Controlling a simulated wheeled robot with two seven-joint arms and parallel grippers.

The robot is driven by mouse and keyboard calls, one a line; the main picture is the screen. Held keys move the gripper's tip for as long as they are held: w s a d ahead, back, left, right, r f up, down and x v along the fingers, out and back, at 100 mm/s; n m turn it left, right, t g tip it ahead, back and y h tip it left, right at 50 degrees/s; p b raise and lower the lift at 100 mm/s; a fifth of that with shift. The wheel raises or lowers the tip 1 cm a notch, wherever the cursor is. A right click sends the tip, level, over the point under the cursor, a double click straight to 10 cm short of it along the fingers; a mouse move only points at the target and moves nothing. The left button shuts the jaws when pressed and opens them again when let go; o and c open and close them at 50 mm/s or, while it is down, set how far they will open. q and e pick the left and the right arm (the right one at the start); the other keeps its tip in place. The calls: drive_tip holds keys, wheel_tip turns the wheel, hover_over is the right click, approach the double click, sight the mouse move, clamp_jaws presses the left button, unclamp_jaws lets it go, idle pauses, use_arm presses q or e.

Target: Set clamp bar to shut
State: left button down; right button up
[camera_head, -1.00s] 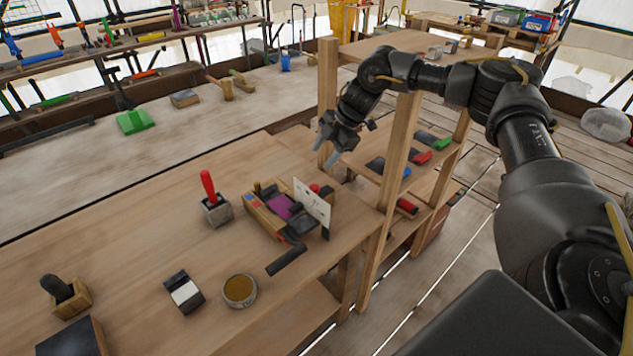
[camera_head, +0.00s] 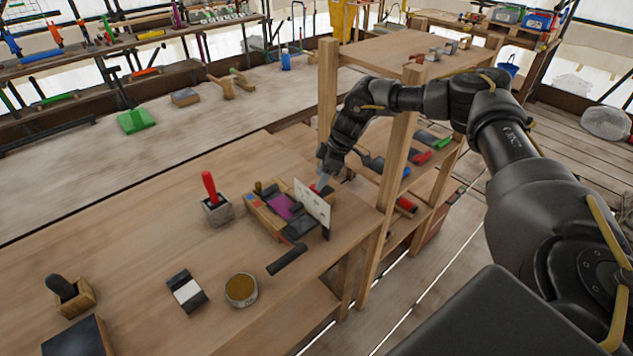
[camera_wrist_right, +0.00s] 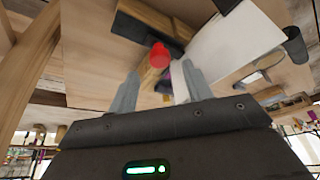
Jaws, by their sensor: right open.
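A wooden fixture (camera_head: 262,222) with a purple patch and dark parts sits on the bench, with an upright white plate (camera_head: 313,203) on its right side. In the right wrist view a red knob (camera_wrist_right: 159,54) shows near a dark bar (camera_wrist_right: 148,31) beside the white plate (camera_wrist_right: 222,55). I cannot tell for certain which part is the clamp bar, or its setting. My right gripper (camera_head: 323,184) is just behind the plate. In the wrist view its open fingers (camera_wrist_right: 160,85) point toward the red knob, which appears between them. My left gripper is not in view.
A red-handled tool in a grey block (camera_head: 216,210), a round tin (camera_head: 240,290) and a black-and-white block (camera_head: 185,291) stand on the bench. A wooden shelf post (camera_head: 398,160) rises close to my right forearm.

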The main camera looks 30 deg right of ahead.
drive_tip(key=shift+x, duration=2.1)
drive_tip(key=shift+c, duration=0.3)
drive_tip(key=shift+p, duration=0.3)
clamp_jaws()
